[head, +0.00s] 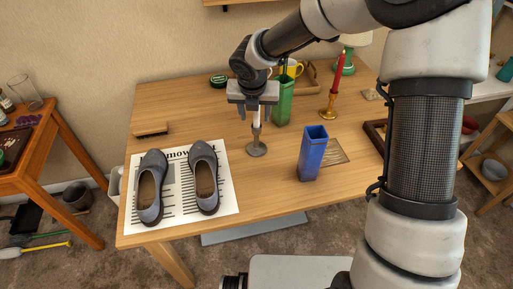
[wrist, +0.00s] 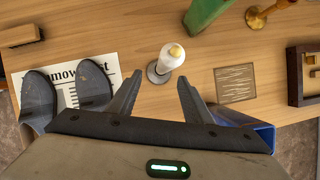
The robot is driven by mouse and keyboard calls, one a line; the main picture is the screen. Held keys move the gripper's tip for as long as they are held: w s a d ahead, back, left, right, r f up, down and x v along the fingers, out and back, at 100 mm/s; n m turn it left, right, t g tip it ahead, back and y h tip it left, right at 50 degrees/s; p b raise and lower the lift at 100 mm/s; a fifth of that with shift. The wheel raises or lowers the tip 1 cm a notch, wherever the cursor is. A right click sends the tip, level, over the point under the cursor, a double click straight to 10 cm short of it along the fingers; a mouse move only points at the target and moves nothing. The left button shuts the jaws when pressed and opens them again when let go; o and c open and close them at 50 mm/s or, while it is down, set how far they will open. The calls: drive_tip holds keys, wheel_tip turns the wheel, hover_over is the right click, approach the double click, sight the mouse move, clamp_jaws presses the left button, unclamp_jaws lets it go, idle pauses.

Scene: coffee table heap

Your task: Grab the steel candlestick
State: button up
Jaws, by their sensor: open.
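The steel candlestick (head: 257,149) stands upright on the wooden table, with a round grey base and a pale candle. In the wrist view the candlestick (wrist: 156,73) is seen from above, its white candle (wrist: 171,58) leaning outward in the picture. My gripper (head: 254,110) is open and points down over the candlestick, its fingers around or just above the candle's top in the head view. In the wrist view the candlestick shows between and beyond the two open fingers. Whether the fingers touch the candle cannot be told. The candle's upper part is partly hidden by my gripper in the head view.
A green vase (head: 284,103) stands close behind right, a blue vase (head: 312,155) to the front right. A brass candlestick with a red candle (head: 337,75) is farther right. Grey shoes (head: 151,187) lie on a newspaper (head: 226,194) at left. A brush (head: 152,129) lies behind them.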

sight(256, 125)
drive_tip(key=x, duration=0.2)
drive_tip(key=shift+w+f, duration=0.2)
drive_tip(key=shift+f, duration=0.15)
drive_tip(key=x, duration=0.1)
drive_tip(key=b+x, duration=0.1)
drive_tip(key=x, duration=0.1)
drive_tip(key=b+x, duration=0.1)
drive_tip(key=shift+s+d+f, duration=0.1)
drive_tip(key=shift+s+f, duration=0.15)
drive_tip(key=shift+f, duration=0.2)
drive_tip(key=shift+w+f, duration=0.2)
drive_tip(key=shift+f, duration=0.05)
drive_tip(key=shift+r, duration=0.1)
clamp_jaws()
